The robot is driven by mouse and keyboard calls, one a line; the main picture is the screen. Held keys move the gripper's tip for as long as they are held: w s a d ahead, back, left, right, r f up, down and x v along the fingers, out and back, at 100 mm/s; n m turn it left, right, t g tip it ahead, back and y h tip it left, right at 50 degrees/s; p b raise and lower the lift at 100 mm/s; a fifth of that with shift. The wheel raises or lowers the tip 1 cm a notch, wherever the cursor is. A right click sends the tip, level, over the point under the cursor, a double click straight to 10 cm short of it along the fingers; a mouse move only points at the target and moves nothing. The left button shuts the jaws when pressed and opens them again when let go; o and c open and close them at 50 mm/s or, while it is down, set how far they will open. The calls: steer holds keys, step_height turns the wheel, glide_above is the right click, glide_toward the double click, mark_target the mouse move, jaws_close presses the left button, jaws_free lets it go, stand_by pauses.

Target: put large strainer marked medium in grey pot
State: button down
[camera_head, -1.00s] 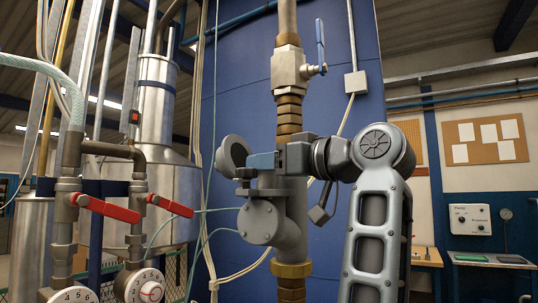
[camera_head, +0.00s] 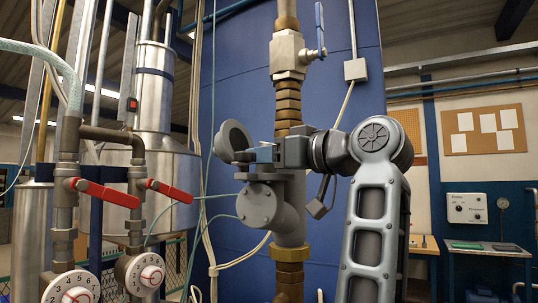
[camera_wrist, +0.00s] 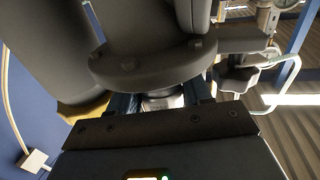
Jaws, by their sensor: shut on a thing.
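The grey pot (camera_head: 257,206) is a housing with a bolted round flange, fixed in the vertical pipe in the head view. Its round grey lid (camera_head: 235,138) stands swung open at upper left. My gripper (camera_head: 258,155) comes in from the right, just above the pot's top. In the wrist view its blue fingers (camera_wrist: 162,100) are shut on a small pale metal part, taken as the strainer (camera_wrist: 162,101). The rest of the strainer is hidden by the fingers and pot, and no marking is readable. How deep it sits in the pot cannot be told.
Two red-handled valves (camera_head: 105,193) and white numbered dials (camera_head: 145,274) stand on pipes at left. A grey valve with a blue lever (camera_head: 320,32) is above my gripper. A large blue tank (camera_head: 235,90) stands behind, with loose cables beside the pot.

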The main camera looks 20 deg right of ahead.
steer(key=shift+w+a+f+b, duration=0.1)
steer(key=shift+f+b, duration=0.1)
steer(key=shift+f, duration=0.4)
steer(key=shift+w+f+b, duration=0.1)
steer(key=shift+f+b, duration=0.05)
steer(key=shift+f, duration=0.45)
steer(key=shift+c, duration=2.1)
jaws_free()
steer(key=b+v, duration=0.2)
steer(key=v, duration=0.6)
steer(key=shift+r, duration=0.35)
